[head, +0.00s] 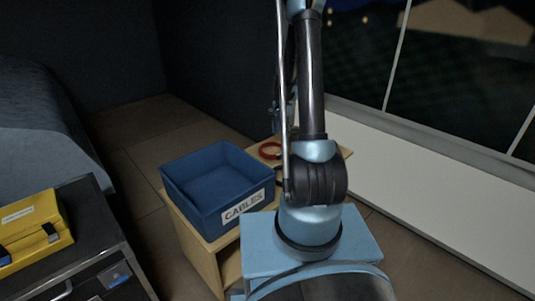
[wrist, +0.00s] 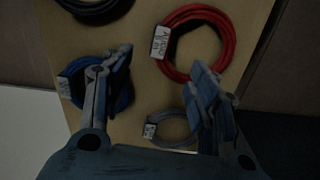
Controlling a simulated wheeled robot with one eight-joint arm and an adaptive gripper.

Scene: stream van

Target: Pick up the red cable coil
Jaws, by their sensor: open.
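The red cable coil (wrist: 229,38) lies on the wooden surface in the upper right of the wrist view, with a white label on its left side.
A blue coil (wrist: 122,98), a grey coil (wrist: 174,114) and a black coil (wrist: 92,6) lie near the red one. The blue CABLES bin (head: 205,208) stands on the same wooden stand (head: 186,236). A yellow case (head: 42,222) sits on a dark cabinet at left.

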